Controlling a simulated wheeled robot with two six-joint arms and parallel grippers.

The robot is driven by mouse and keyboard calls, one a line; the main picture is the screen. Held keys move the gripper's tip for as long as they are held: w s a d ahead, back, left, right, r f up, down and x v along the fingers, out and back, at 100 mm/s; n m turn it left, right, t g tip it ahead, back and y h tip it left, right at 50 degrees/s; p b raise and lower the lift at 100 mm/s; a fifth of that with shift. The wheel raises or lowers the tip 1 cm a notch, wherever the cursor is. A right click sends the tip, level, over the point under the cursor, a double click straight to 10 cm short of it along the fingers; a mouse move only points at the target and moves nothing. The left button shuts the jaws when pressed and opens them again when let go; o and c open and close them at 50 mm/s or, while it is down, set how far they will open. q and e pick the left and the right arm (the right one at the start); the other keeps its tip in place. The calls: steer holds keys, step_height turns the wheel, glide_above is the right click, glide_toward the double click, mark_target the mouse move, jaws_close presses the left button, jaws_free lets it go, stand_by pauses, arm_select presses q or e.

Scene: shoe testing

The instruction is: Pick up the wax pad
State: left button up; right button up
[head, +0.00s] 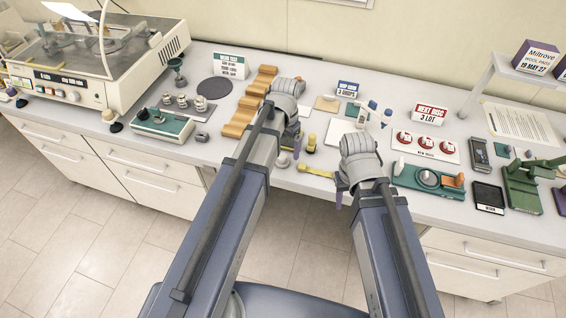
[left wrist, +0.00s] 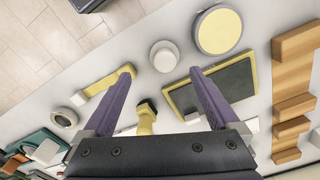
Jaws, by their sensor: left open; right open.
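My left gripper (left wrist: 162,70) is open, with two purple fingers pointing down over the bench and nothing between them held. In the head view it (head: 296,137) is partly hidden by its own wrist. No label shows which thing is the wax pad. A dark rectangular pad with a yellow border (left wrist: 181,99) lies beside and partly behind that finger. In the head view my left arm covers their area. My right gripper (head: 345,194) hangs by the bench's front edge, its fingers only partly visible.
A white round knob (left wrist: 164,56), a yellow-handled tool (left wrist: 147,119) and a yellow strip (left wrist: 98,84) lie near the left fingers. Wooden steps (left wrist: 294,104) stand to the right there. Right of my right arm are a green fixture (head: 415,180) and red discs (head: 425,142).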

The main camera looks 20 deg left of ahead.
mark_target(282, 156)
arm_select(q)
steer(key=shift+s+a+f+b, duration=0.1)
steer(key=shift+a+f+b, duration=0.15)
steer(key=shift+f+b, duration=0.85)
steer(key=shift+a+f+b, duration=0.25)
steer(key=shift+f+b, duration=0.7)
steer(key=shift+f, duration=0.2)
steer(key=shift+f+b, duration=0.55)
steer(key=shift+r, duration=0.1)
steer(key=c, duration=1.4)
steer(key=shift+r, duration=0.1)
step_height(282, 156, up, 10)
steer(key=p, duration=1)
